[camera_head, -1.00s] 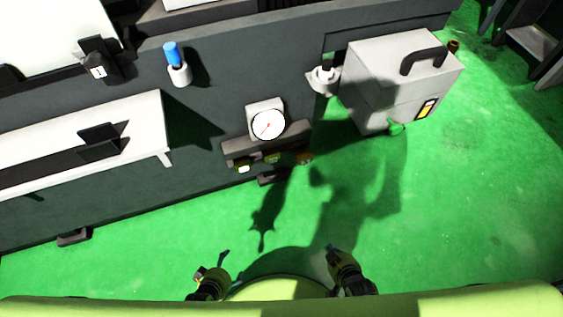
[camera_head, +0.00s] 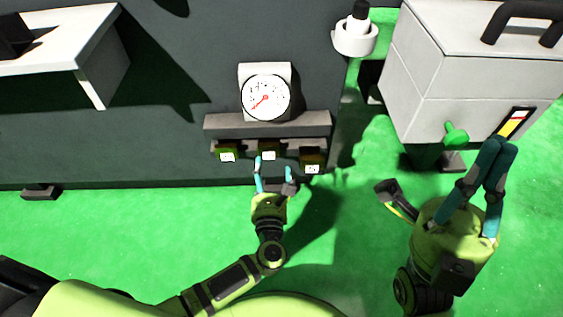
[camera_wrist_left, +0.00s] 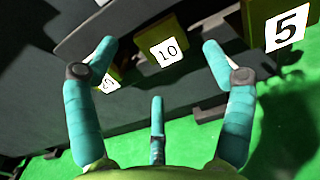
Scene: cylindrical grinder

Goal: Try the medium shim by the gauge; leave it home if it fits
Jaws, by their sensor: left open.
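The dial gauge (camera_head: 266,97) is on the dark machine front above a small rack (camera_head: 265,124). Three olive tagged blocks hang in a row under the rack: a left one (camera_head: 228,152), a middle one (camera_head: 268,150) and a right one (camera_head: 313,158). In the left wrist view the middle block (camera_wrist_left: 160,37) reads 10 and the right block (camera_wrist_left: 268,22) reads 5; the left tag is partly hidden by a finger. My left gripper (camera_head: 273,172) is open and empty, just below the middle block. My right gripper (camera_head: 440,170) is open and empty at lower right.
A grey box (camera_head: 440,70) with a handle and a green knob (camera_head: 455,133) stands to the right, close to my right gripper. A white holder (camera_head: 354,38) with a dark-topped item sits between gauge and box. A white shelf (camera_head: 75,45) juts out at left. Green floor is clear in front.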

